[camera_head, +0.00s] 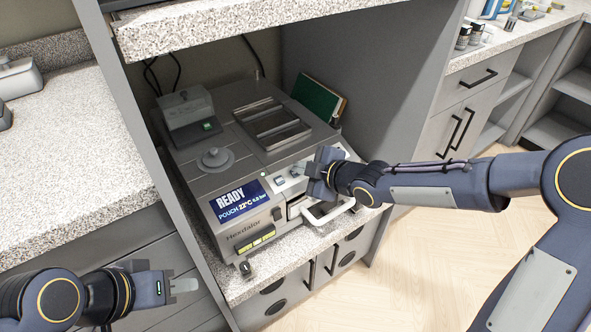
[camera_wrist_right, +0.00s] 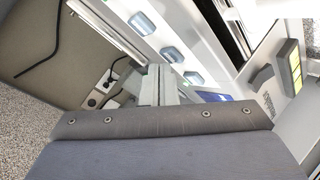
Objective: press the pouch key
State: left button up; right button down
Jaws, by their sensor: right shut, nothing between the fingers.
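The autoclave (camera_head: 190,150) sits in the bay, and its display (camera_head: 240,201) reads "READY", "POUCH 22°C 0.0 bar". Small pale keys (camera_head: 279,181) lie on the panel right of the display. In the right wrist view I see three blue-grey keys in a row, the nearest one (camera_wrist_right: 194,78) beside the fingertips; their labels are unreadable. My right gripper (camera_head: 303,173) is shut and empty at the key panel, hiding part of it. I cannot tell whether it touches a key. My left gripper (camera_head: 184,285) is low at the left, away from the autoclave; its opening is unclear.
A white curved handle (camera_head: 328,222) projects from the autoclave's front, just below my right gripper. The speckled shelf (camera_head: 150,18) overhangs the bay. A green book (camera_head: 316,98) stands behind at the right. A speckled counter (camera_head: 75,150) is on the left.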

jog(key=shift+s+r, duration=0.1)
jog(key=shift+r, duration=0.25)
jog(key=r+p, duration=0.1)
jog(key=s+r+p, duration=0.1)
jog(key=r+p, duration=0.1)
jog(key=d+r+p, duration=0.1)
jog(key=r, duration=0.1)
jog(key=shift+s+p, duration=0.15)
jog(key=shift+p, duration=0.2)
jog(key=shift+f, duration=0.1)
dwell(0.5)
